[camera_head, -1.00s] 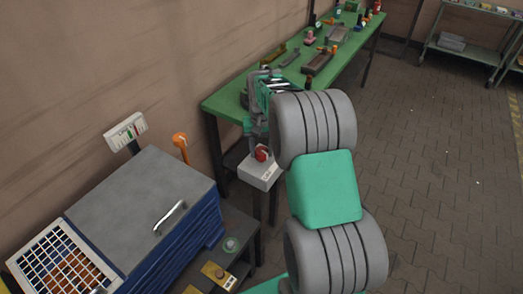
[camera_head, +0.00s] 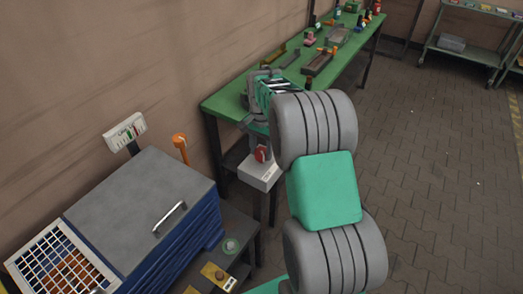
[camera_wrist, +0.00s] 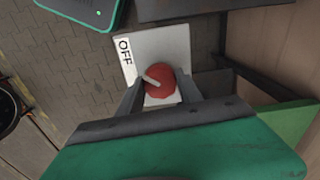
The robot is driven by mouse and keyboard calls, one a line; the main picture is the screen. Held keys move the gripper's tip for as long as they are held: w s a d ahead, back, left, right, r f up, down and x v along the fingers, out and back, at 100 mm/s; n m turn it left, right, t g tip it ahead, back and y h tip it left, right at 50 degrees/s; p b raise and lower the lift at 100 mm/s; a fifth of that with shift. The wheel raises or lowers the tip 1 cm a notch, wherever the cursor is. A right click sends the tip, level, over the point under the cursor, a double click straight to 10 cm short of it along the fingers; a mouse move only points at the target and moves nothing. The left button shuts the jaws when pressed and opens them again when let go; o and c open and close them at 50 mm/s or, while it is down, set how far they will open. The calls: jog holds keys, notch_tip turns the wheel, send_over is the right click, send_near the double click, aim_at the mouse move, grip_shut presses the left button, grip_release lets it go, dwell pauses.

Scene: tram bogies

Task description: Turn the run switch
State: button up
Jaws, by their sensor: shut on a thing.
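The run switch is a red knob (camera_wrist: 160,82) with a pale pointer bar, on a white box. The box (camera_head: 259,174) stands on a dark post beside the green bench; its top also shows in the wrist view (camera_wrist: 165,48). An OFF label (camera_wrist: 125,50) lies on the box's left edge there. The pointer bar slants toward the upper left, on the OFF side. My gripper (camera_wrist: 159,88) is shut on the red knob, one finger on each side. In the head view the knob (camera_head: 262,154) is partly covered by my gripper. Any other label on the box is hidden.
A green workbench (camera_head: 222,98) with several tools runs along the wall. A blue cabinet with a grey top (camera_head: 135,195) and a metal handle (camera_head: 169,217) stands at the lower left. The paved floor on the right is clear, with a shelf rack (camera_head: 470,52) at the back.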

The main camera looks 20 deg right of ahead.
aim_at(261, 151)
jog(key=o, duration=1.4)
jog(key=shift+c, duration=0.2)
notch_tip(261, 151, up, 8)
jog(key=shift+a+f+b, duration=0.1)
jog(key=shift+b, duration=0.35)
